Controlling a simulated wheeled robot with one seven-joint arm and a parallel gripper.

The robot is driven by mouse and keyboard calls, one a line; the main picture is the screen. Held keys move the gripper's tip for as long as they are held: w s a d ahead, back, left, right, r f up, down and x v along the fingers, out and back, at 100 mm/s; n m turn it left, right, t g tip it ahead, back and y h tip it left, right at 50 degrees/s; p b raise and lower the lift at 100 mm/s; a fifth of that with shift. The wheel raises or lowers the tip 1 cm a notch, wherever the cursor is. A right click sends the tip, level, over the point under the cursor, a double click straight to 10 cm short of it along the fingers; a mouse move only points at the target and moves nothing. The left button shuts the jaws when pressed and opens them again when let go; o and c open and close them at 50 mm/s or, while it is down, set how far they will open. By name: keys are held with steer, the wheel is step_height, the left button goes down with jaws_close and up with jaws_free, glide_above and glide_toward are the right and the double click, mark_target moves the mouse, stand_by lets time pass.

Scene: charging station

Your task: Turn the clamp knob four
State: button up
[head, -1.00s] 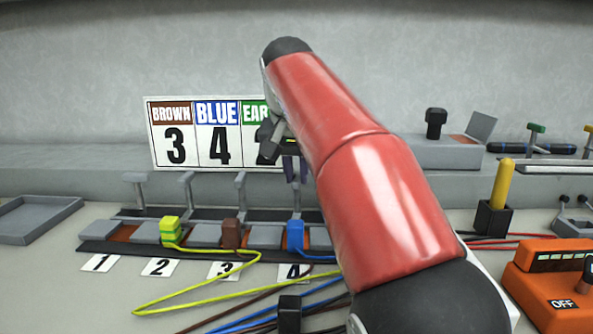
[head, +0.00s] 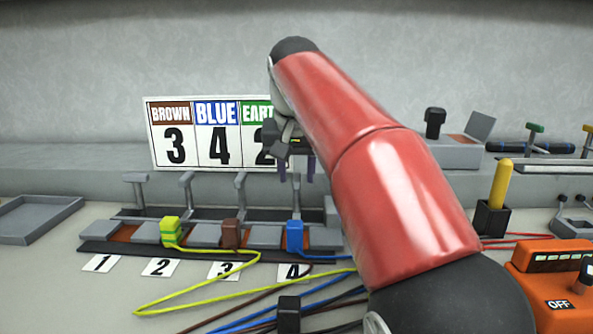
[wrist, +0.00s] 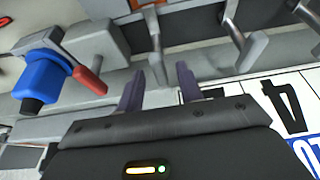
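Clamp knob four (head: 296,183) is a grey T-shaped handle on a post, behind the blue plug (head: 295,236) and the label 4 (head: 293,271). My gripper (head: 297,170) points down just above it, in front of the sign's right part. The grey knob post (wrist: 155,55) shows just beyond the tips, in line with the gap. I cannot tell whether a finger touches the knob.
Clamp knobs three (head: 240,181), two (head: 186,180) and one (head: 135,179) stand in a row to the left. The sign (head: 163,135) leans behind them. A yellow-green plug (head: 169,231) and a brown plug (head: 231,236) sit in the block. Cables lie in front.

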steer(key=p+v, duration=0.2)
steer(key=v, duration=0.5)
steer(key=shift+r, duration=0.25)
steer(key=shift+s, duration=0.2)
